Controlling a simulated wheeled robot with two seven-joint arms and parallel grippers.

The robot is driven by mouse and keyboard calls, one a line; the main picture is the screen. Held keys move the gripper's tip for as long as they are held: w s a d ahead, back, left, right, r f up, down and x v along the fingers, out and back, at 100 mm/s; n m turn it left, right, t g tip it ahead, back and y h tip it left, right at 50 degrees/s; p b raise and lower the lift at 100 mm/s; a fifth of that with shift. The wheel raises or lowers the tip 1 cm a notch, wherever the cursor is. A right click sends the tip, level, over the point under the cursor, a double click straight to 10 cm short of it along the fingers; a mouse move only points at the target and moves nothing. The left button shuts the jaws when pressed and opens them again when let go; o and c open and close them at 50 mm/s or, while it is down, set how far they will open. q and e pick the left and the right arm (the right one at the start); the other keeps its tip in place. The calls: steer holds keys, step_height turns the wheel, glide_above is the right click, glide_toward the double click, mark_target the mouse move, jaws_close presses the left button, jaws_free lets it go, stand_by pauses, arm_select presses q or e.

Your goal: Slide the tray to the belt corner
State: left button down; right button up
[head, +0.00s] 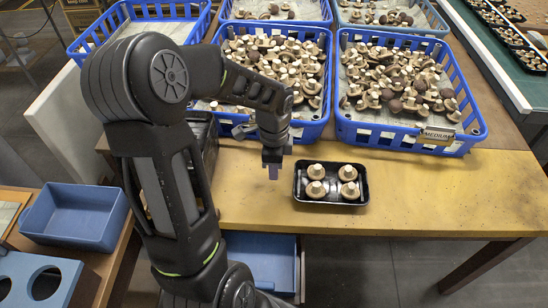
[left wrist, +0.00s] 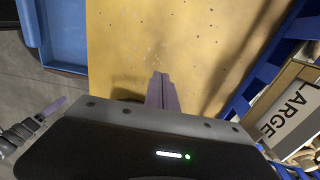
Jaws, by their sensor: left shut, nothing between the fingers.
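The black tray (head: 333,203) holds several pale mushrooms in rows. It sits flat on the yellow table, near its front edge, below the gap between two blue crates. My left gripper (head: 273,172) points down just left of the tray, apart from it. Its fingers are closed together with nothing between them; they also show in the left wrist view (left wrist: 161,78) over bare table. The tray does not show in the left wrist view. The green belt (head: 527,85) is at the upper right. My right gripper is not seen in the head view.
Blue crates of mushrooms (head: 388,139) line the back of the table; one has a MEDIUM label. A LARGE label (left wrist: 291,112) shows in the wrist view. The yellow table (head: 440,195) right of the tray is clear. Black trays (head: 525,59) stand on the belt.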

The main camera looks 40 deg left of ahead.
arm_select(q)
step_height(320, 180, down, 2)
steer(key=shift+f, duration=0.1)
steer(key=shift+w+d+r, duration=0.15)
steer(key=shift+w+d, duration=0.3)
steer(key=shift+d, duration=0.15)
steer(key=shift+w+d+r, duration=0.15)
steer(key=shift+w+d, duration=0.25)
steer(key=shift+d, duration=0.15)
steer(key=shift+w+d+p, duration=0.3)
steer(key=shift+w+d, duration=0.1)
steer(key=shift+d, duration=0.05)
